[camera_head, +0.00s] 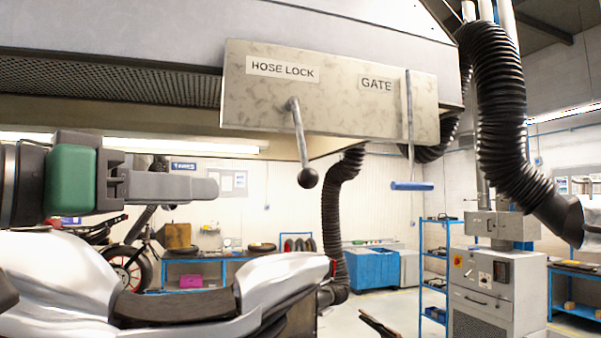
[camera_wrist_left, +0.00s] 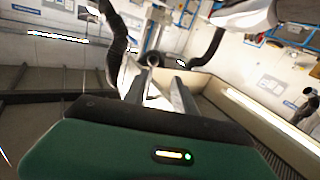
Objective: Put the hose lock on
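The hose lock lever (camera_head: 299,135) hangs from a pale metal panel (camera_head: 340,98) marked HOSE LOCK, in the head view. It slants slightly right as it goes down and ends in a dark ball (camera_head: 307,178). My left gripper (camera_head: 208,188) comes in from the left and points right, at about the ball's height. A clear gap in the picture separates its tips from the ball. In the left wrist view its two fingers (camera_wrist_left: 154,80) stand apart with nothing clearly held between them. I cannot pick out the lever for certain there. My right gripper is not in view.
A gate lever with a blue handle (camera_head: 411,186) hangs at the panel's right. A silver motorcycle (camera_head: 60,275) stands below my left gripper. A thick black hose (camera_head: 497,90) hangs at the right, above a grey machine (camera_head: 497,290). Open air lies between gripper and lever.

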